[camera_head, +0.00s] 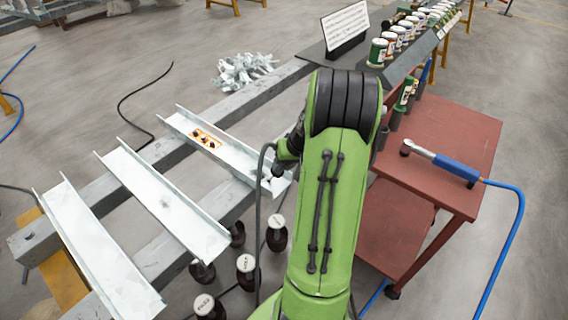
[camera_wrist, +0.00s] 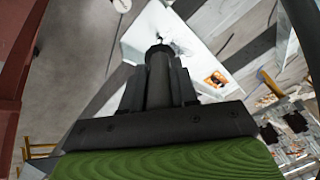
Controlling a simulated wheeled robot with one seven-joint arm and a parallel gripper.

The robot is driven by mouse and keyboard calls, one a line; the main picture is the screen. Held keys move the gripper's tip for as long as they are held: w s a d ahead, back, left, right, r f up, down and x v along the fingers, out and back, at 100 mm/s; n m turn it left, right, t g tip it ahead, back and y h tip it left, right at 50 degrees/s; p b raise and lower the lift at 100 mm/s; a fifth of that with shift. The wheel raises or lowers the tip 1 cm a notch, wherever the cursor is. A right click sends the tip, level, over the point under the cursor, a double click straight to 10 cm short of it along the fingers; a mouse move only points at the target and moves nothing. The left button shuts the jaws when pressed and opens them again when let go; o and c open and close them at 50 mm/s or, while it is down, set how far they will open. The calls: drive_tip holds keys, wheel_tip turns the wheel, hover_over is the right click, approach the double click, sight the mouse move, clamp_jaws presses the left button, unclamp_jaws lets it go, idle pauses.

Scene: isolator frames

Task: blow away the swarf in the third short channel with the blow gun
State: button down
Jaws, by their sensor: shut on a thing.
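Three short white channels lie side by side across grey beams in the head view: the left one (camera_head: 90,245), the middle one (camera_head: 150,190) and the third one (camera_head: 235,155), which has an orange label. In the wrist view the third channel (camera_wrist: 140,40) lies ahead, with a small dark patch, seemingly swarf (camera_wrist: 183,43), on its floor. My gripper (camera_head: 277,168) is over the near right end of this channel. In the wrist view my gripper (camera_wrist: 158,90) is shut on a dark cylindrical tool, seemingly the blow gun (camera_wrist: 158,65), whose tip points toward the patch. My arm hides part of it.
A red trolley (camera_head: 450,130) stands to the right, bearing a blue-handled tool (camera_head: 455,166) with a blue hose. Several dark bottles (camera_head: 277,235) stand below the channels. A rack of cans (camera_head: 378,52) and a sign (camera_head: 345,25) are behind.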

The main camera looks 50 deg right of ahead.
drive_tip(key=shift+w, duration=1.15)
drive_tip(key=shift+w+a+p, duration=0.1)
drive_tip(key=shift+w+p, duration=0.2)
drive_tip(key=shift+w, duration=0.6)
drive_tip(key=shift+w+p, duration=0.3)
drive_tip(key=shift+w, duration=0.7)
drive_tip(key=shift+w, duration=0.85)
